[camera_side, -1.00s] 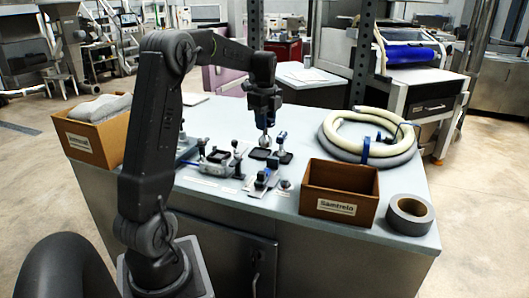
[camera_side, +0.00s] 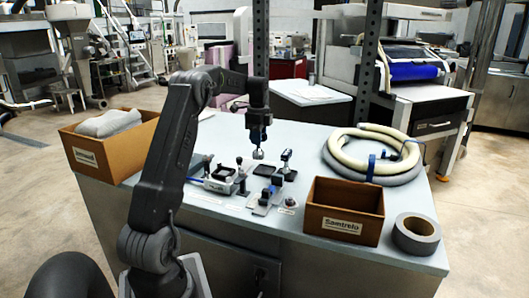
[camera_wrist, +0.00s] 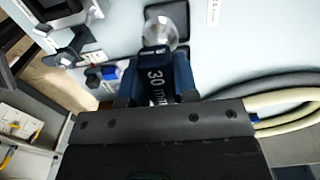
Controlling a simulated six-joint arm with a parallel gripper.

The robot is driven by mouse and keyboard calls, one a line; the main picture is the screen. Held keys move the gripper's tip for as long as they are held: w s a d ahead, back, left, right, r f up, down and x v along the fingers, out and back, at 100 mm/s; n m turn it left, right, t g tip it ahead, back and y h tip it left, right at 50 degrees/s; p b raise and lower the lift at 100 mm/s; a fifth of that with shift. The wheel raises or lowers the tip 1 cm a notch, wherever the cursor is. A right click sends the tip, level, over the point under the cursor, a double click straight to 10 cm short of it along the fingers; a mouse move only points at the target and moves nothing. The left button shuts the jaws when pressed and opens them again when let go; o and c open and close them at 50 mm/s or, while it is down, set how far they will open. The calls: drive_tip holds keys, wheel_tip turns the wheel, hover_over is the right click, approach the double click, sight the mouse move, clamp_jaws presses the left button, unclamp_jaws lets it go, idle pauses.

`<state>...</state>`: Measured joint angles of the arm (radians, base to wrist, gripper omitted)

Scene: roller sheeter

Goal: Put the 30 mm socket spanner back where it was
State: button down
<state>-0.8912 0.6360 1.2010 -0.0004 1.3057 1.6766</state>
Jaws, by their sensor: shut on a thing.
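My gripper (camera_side: 258,134) is shut on the 30 mm socket spanner (camera_wrist: 157,82), whose dark handle reads "30 mm" between the blue fingers in the wrist view. The spanner's silver socket end (camera_side: 257,154) points down, just above or at the bench top; I cannot tell if it touches. In the side view it hangs close to a flat black holder (camera_side: 262,169) that looks empty. Another spanner (camera_side: 286,157) with a blue part stands upright in a second black holder to the right.
A fixture with clamps (camera_side: 222,180) lies left of the holders, and a blue and grey block (camera_side: 268,194) in front. A brown box (camera_side: 344,212), a tape roll (camera_side: 416,234) and a coiled hose (camera_side: 374,155) are at right. A box with cloth (camera_side: 110,145) is at left.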

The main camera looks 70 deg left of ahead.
sight(258, 153)
drive_tip(key=shift+w+d+f, duration=0.15)
drive_tip(key=shift+w+f, duration=0.15)
drive_tip(key=shift+w, duration=0.2)
drive_tip(key=shift+w+d+f, duration=0.1)
drive_tip(key=shift+w+f, duration=0.15)
drive_tip(key=shift+w, duration=0.25)
drive_tip(key=shift+w+f, duration=0.1)
drive_tip(key=shift+f, duration=2)
drive_tip(key=shift+f, duration=0.1)
drive_tip(key=c, duration=0.9)
unclamp_jaws()
